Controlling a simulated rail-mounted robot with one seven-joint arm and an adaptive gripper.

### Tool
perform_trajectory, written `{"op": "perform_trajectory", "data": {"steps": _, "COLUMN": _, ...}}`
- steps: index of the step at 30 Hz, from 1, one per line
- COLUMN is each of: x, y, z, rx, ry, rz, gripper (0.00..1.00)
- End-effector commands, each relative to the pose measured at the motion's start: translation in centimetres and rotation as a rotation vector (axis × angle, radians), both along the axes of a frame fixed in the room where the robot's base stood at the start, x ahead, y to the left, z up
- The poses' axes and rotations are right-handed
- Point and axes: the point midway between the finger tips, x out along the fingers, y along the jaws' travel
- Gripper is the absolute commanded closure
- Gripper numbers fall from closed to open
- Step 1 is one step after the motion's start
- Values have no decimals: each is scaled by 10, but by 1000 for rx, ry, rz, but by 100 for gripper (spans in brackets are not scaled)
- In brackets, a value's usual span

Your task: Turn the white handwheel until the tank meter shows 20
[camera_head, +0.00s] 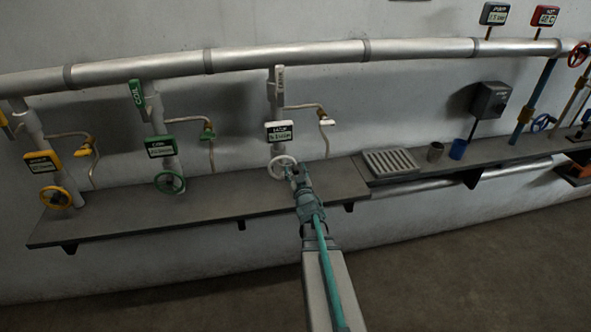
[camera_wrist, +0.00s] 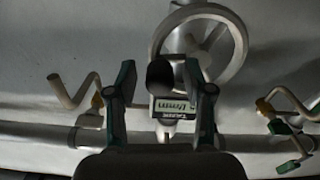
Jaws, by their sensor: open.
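The white handwheel (camera_head: 273,167) stands at the end of the white pipe branch, just above the shelf. The white-framed tank meter (camera_head: 279,131) is above it; its digits are too small to read. In the wrist view the handwheel (camera_wrist: 239,42) fills the top middle, and the meter (camera_wrist: 172,108) appears upside down and partly covered between my fingers. My gripper (camera_head: 297,174) is at the wheel's right front side. In the wrist view my gripper (camera_wrist: 160,75) has its two fingers spread, with the wheel's lower rim near the tips. I cannot tell if they touch it.
Green (camera_head: 169,183) and yellow (camera_head: 56,198) handwheels with their own meters stand to the left. A grey shelf (camera_head: 225,200) runs below. A thin bent pipe (camera_head: 325,140) is right of my gripper.

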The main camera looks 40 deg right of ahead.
Motion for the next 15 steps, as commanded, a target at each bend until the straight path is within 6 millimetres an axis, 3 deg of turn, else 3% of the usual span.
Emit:
{"op": "perform_trajectory", "data": {"steps": 10, "x": 2, "y": -1, "z": 0, "rx": 0, "ry": 0, "rz": 0, "gripper": 48}}
{"op": "perform_trajectory", "data": {"steps": 15, "x": 2, "y": -1, "z": 0, "rx": 0, "ry": 0, "rz": 0, "gripper": 76}}
